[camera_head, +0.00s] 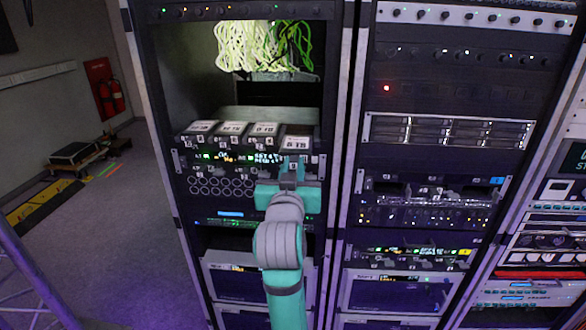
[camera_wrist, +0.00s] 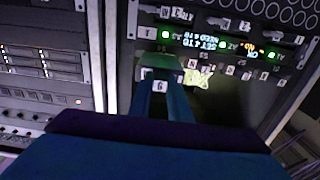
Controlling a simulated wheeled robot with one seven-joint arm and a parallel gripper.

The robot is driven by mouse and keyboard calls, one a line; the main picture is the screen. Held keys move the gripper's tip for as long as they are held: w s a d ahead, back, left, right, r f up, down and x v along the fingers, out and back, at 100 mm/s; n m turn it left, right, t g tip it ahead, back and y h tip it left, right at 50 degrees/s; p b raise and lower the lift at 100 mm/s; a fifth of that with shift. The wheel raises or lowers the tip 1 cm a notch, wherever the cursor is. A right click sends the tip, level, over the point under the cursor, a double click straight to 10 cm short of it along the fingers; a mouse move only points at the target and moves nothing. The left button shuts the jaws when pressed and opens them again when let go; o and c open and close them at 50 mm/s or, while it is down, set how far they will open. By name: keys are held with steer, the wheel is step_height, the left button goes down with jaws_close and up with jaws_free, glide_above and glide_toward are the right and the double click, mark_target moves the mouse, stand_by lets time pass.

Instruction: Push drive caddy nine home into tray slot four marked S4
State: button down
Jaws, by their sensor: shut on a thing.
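The drive tray (camera_head: 186,160) sits in the left rack with several dark caddies side by side, white labels on top. The rightmost, caddy nine (camera_head: 297,142), sits farther forward than its neighbours and appears partly in its slot. My gripper (camera_head: 292,178) is at the front of this caddy. In the wrist view my gripper (camera_wrist: 161,94) is shut on caddy nine's front, whose label (camera_wrist: 160,86) shows one upside-down character. The fingers hide part of that front.
A lit display (camera_head: 268,158) and green lights are on the tray front. Yellow-green cables (camera_head: 262,46) hang above, over an open gap. A rack post (camera_head: 340,150) stands close to the right. Open floor (camera_head: 120,230) lies left of the rack.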

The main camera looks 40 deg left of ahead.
mark_target(297, 147)
steer(key=shift+x, duration=1.9)
stand_by(0.8)
steer(key=shift+x, duration=2.9)
steer(key=shift+w+a, duration=0.4)
steer(key=shift+w, duration=0.15)
steer(key=c, duration=1.6)
jaws_free()
steer(key=shift+o, duration=0.2)
steer(key=v, duration=1.1)
steer(key=shift+f, duration=0.1)
